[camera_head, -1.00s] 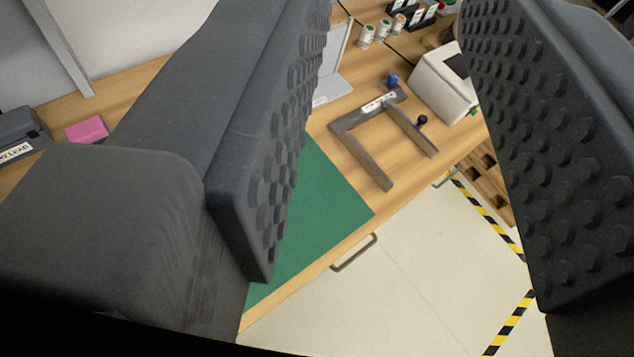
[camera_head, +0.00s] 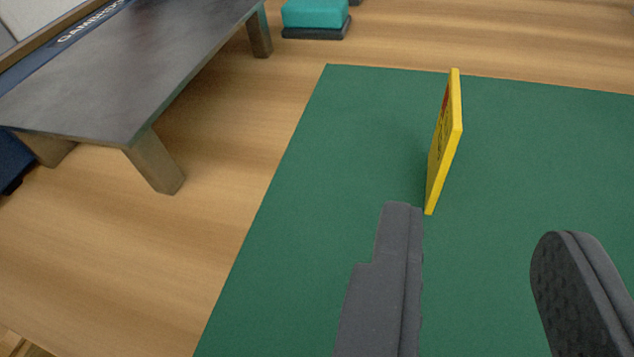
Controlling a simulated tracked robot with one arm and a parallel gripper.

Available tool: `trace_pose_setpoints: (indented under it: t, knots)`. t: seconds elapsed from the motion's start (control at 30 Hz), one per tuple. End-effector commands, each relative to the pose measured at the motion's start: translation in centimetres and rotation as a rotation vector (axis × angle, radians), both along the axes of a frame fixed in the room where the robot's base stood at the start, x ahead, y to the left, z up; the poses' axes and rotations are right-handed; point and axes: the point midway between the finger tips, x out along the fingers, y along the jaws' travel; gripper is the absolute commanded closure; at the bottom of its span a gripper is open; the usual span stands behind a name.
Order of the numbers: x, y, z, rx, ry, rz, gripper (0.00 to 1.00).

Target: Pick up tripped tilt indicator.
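A thin yellow plate (camera_head: 447,140), which looks like the tilt indicator, stands on edge on the green mat (camera_head: 330,180). Its narrow side faces me, and its left face shows a bit of red and dark marks too slanted to read. My gripper (camera_head: 484,225) is open and empty. Its left fingertip appears just below the plate's lower end in the picture, and its right finger is well to the right. The plate lies beyond the fingertips and not clearly between them. I cannot tell how far apart they are.
A low dark stand (camera_head: 140,70) on wooden legs stands left of the mat, with a dark blue lettered thing (camera_head: 85,30) behind it. A teal block on a dark base (camera_head: 315,14) is at the back. The mat around the plate is clear.

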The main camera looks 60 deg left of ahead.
Motion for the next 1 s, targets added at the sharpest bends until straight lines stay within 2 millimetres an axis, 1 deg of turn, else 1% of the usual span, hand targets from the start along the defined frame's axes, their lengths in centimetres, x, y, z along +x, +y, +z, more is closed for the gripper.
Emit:
trace_pose_setpoints:
  t: [0.13, 0.4, 0.53, 0.77, 1.0]
  knots:
    - [1.2, 1.3, -0.9, 0.007, 0.004, 0.009, 0.70]
    - [4.9, 3.8, -2.4, 0.005, 0.001, 0.006, 0.70]
    - [5.9, 4.5, -3.0, 0.003, 0.004, 0.005, 0.70]
    - [6.6, 4.9, -3.4, 0.001, 0.004, 0.003, 0.70]
    - [8.7, 6.3, -4.8, 0.003, 0.000, 0.003, 0.70]
